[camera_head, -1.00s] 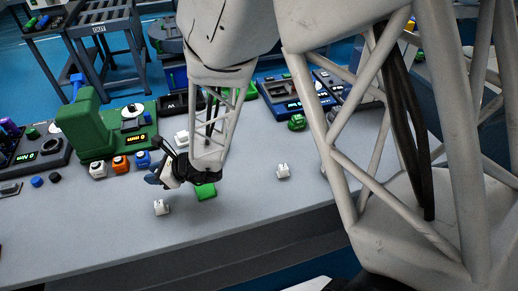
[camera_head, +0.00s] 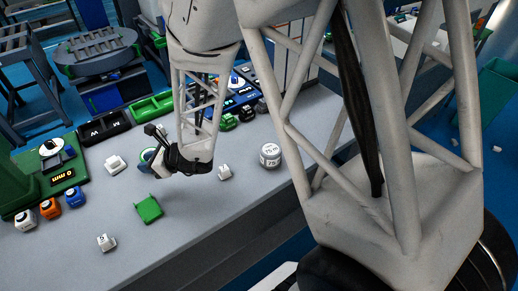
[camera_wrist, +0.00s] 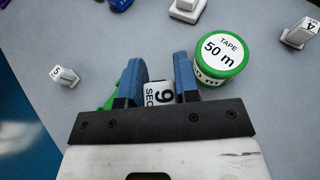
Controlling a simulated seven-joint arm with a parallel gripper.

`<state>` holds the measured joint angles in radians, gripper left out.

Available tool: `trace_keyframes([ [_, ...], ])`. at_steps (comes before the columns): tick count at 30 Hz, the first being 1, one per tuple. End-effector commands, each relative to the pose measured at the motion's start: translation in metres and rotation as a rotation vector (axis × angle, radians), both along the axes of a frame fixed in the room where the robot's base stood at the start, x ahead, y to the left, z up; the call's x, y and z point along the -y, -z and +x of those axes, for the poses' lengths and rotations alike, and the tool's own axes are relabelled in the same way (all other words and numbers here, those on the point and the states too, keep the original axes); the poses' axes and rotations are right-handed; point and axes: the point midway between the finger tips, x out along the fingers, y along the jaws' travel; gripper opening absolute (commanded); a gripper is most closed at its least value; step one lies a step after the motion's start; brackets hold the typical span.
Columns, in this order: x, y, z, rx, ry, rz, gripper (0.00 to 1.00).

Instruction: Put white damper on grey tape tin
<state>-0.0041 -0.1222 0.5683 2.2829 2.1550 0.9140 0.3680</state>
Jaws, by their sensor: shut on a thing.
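My gripper (camera_wrist: 158,75) has blue fingers shut on a white damper (camera_wrist: 159,95), a small block with black lettering, in the wrist view. In the head view my gripper (camera_head: 151,165) is above the table, and the damper in it is hidden or too small to tell. The grey tape tin (camera_head: 270,156), round with a white "75 m" label, stands on the table to the right of my gripper. It is not seen in the wrist view.
A green-rimmed "TAPE 50 m" tin (camera_wrist: 221,53) stands just ahead and right of my fingers. A flat green piece (camera_head: 149,208) lies on the table. Coloured blocks and a green device (camera_head: 50,165) are at left.

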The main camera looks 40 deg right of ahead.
Motion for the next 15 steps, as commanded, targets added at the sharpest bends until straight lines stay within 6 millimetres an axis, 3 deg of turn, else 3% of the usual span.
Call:
trace_keyframes([
  [15, 0.101, -0.008, -0.003, 0.001, 0.201, 0.0, 0.06],
])
